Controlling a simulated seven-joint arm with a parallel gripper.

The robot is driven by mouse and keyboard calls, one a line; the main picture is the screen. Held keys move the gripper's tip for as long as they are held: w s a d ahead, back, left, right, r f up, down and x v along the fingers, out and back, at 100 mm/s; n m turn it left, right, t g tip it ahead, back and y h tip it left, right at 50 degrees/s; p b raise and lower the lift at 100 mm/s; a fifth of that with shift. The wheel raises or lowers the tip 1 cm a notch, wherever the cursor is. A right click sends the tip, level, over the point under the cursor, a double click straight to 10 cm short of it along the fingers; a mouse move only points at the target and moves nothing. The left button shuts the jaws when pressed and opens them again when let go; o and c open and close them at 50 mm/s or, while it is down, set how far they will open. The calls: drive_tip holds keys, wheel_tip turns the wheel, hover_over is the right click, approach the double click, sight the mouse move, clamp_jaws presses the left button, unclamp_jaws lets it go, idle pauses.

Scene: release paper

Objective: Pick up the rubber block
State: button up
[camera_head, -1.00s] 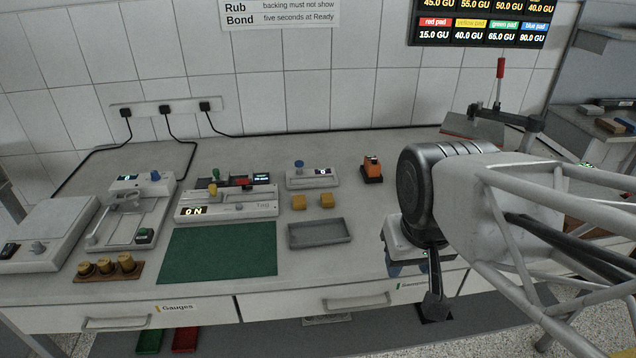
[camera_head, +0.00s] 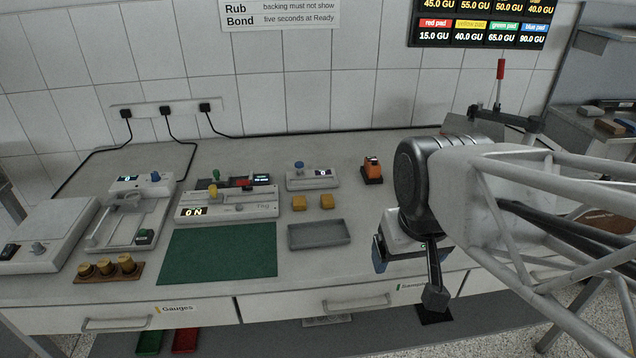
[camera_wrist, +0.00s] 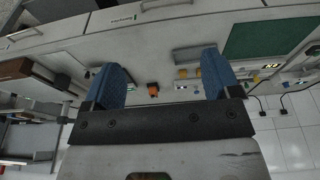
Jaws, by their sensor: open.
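I cannot tell for sure which thing is the rubber block. Small block-like pieces, one brown (camera_head: 608,127) and one grey (camera_head: 590,110), lie on the side bench at the far right of the head view. Two small yellow-orange blocks (camera_head: 313,202) stand on the main bench behind a grey tray. My gripper (camera_wrist: 162,64) shows two blue fingers set wide apart in the wrist view, with nothing between them. In the head view my gripper (camera_head: 382,252) hangs near the bench's front edge, right of the tray. My arm hides the bench's right part.
The grey tray (camera_head: 320,235) and green mat (camera_head: 218,254) lie mid-bench. Gauges (camera_head: 230,205) and an orange-and-black device (camera_head: 372,170) stand behind. A post with a red handle (camera_head: 500,85) rises at the back right. Bare bench (camera_head: 350,270) lies in front of the tray.

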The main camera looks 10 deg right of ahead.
drive_tip(key=w+n, duration=0.4)
drive_tip(key=w, duration=0.9)
drive_tip(key=n+g, duration=0.3)
drive_tip(key=n, duration=1.1)
hover_over(327, 198)
wheel_tip(327, 198, down, 18)
drive_tip(key=shift+s+d+r, duration=0.1)
drive_tip(key=shift+f, duration=0.25)
drive_tip(key=shift+f, duration=0.1)
drive_tip(key=shift+f, duration=1.15)
drive_tip(key=shift+f, duration=0.15)
